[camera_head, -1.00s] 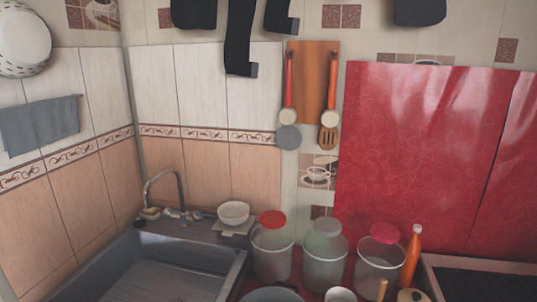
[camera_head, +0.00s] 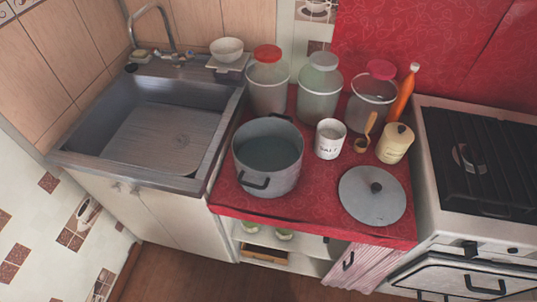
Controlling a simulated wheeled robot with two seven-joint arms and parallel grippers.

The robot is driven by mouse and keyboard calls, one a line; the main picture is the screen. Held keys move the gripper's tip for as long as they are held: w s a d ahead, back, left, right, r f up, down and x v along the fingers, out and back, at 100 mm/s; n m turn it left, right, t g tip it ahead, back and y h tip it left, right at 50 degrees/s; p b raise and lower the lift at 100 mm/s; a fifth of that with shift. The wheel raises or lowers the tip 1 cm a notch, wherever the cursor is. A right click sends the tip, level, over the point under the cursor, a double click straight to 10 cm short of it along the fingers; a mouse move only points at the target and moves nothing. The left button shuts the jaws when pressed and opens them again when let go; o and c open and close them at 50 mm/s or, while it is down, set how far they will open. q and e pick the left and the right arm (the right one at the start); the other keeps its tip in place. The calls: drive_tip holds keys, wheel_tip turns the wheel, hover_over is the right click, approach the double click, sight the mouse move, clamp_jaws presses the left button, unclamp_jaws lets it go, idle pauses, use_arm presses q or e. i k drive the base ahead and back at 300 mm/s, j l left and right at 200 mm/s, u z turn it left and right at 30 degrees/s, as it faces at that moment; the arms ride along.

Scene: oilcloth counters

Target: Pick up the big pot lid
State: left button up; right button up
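The big pot lid (camera_head: 365,204) is a round grey disc with a dark knob (camera_head: 376,187) at its middle. It lies flat on the red oilcloth counter (camera_head: 315,212), near the front right corner. The big pot (camera_head: 267,184) is grey with dark handles and stands open to the lid's left. Neither of my grippers shows in the head view now.
A salt canister (camera_head: 329,140), a wooden spoon (camera_head: 364,134) and a cream jar (camera_head: 395,145) stand just behind the lid. Several larger jars and an orange bottle (camera_head: 403,95) line the back. The stove (camera_head: 480,205) is at right, the sink (camera_head: 165,125) at left.

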sight(371, 195)
drive_tip(key=k+l+z, duration=0.1)
drive_tip(key=z, duration=0.85)
drive_tip(key=k+l, duration=0.05)
